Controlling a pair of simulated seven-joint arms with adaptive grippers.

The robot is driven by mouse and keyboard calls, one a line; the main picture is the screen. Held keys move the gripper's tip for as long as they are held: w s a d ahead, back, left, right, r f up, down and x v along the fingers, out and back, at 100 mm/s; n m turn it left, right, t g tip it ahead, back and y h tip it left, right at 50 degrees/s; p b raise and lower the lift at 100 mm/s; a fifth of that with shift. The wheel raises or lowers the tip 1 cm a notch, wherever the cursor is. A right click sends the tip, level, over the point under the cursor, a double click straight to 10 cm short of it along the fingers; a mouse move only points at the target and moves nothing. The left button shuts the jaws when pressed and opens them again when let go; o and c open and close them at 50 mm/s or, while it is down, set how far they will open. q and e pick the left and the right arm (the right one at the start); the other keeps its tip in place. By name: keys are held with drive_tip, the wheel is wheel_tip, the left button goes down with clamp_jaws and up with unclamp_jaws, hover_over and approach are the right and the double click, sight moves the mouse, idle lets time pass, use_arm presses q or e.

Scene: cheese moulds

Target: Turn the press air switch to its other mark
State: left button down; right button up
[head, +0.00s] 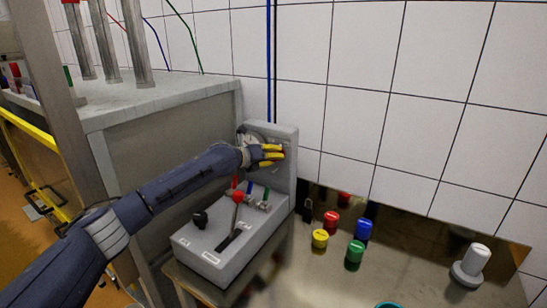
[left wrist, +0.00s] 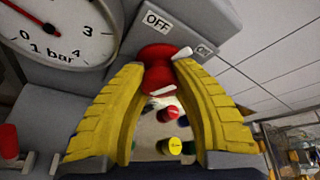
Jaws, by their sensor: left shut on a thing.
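The press air switch is a red knob (left wrist: 157,62) on the grey upright panel of the control box (head: 285,185). My left gripper (head: 274,153) is at that panel in the head view, its yellow fingers mostly covering the knob. In the left wrist view, the fingers (left wrist: 160,75) are closed on either side of the red knob. A label reading OFF (left wrist: 157,20) is above the knob, and a smaller, partly unreadable label (left wrist: 204,50) is to its right. A white pointer (left wrist: 182,54) at the knob's right side lies towards the smaller label. My right gripper is not in view.
A pressure gauge (left wrist: 55,30) is beside the knob. Below, the box's sloped face carries a red-knobbed lever (head: 238,197) and a black knob (head: 200,219). Several coloured caps, including a yellow one (head: 320,238), and a grey-white plunger (head: 472,262) stand on the metal table (head: 420,265).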

use_arm(q)
drive_tip(key=n+h, duration=0.1)
drive_tip(key=n, duration=0.1)
drive_tip(key=n+h, duration=0.1)
drive_tip(key=n, duration=0.1)
drive_tip(key=shift+s+d+f, duration=0.15)
drive_tip(key=shift+f, duration=0.25)
drive_tip(key=n+h, duration=0.1)
drive_tip(key=n, duration=0.1)
drive_tip(key=n+h, duration=0.1)
drive_tip(key=n, duration=0.2)
drive_tip(key=shift+r+h, duration=0.1)
drive_tip(key=shift+h, duration=0.2)
drive_tip(key=shift+n, duration=0.3)
drive_tip(key=shift+d, duration=0.1)
drive_tip(key=c, duration=1.2)
unclamp_jaws()
drive_tip(key=shift+r, duration=0.15)
drive_tip(key=shift+s+a+t, duration=0.15)
drive_tip(key=shift+a+t, duration=0.15)
drive_tip(key=shift+a, duration=0.25)
drive_tip(key=v, duration=1.1)
drive_tip(key=shift+s, duration=0.1)
